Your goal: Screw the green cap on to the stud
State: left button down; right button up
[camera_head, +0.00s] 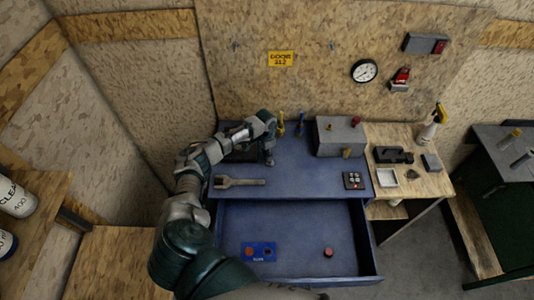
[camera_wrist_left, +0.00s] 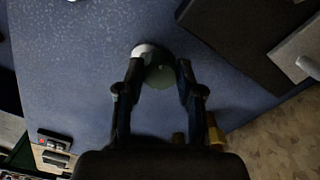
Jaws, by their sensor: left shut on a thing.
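My left gripper (camera_head: 268,160) points down at the blue bench top (camera_head: 310,178), left of the grey box. In the left wrist view my left gripper (camera_wrist_left: 160,78) is shut on a rounded, dull green thing, which looks like the green cap (camera_wrist_left: 160,75). A pale round patch (camera_wrist_left: 144,50) shows at its edge, by the left fingertip; I cannot tell whether it is part of the cap or something under it. In the head view the cap is too small to make out. I cannot pick out the stud for sure. My right gripper is not in view.
A grey box (camera_head: 327,135) with coloured knobs stands at the back right of the bench. Yellow and blue upright tools stand behind the gripper. A wrench (camera_head: 240,182) and a keypad (camera_head: 352,180) lie near the front. The open drawer (camera_head: 300,225) holds a blue panel (camera_head: 258,252).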

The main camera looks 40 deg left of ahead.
pick_arm(q)
jog(key=shift+d, duration=0.7)
jog(key=shift+d+r+p, duration=0.1)
jog(key=shift+d+p, duration=0.2)
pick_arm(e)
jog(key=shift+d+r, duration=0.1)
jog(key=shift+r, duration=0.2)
pick_arm(q)
jog(key=shift+a, duration=0.1)
jog(key=shift+f, duration=0.3)
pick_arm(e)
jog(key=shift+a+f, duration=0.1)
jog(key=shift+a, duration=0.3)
pick_arm(q)
jog(key=shift+f+b, duration=0.35)
jog(key=shift+f, duration=0.15)
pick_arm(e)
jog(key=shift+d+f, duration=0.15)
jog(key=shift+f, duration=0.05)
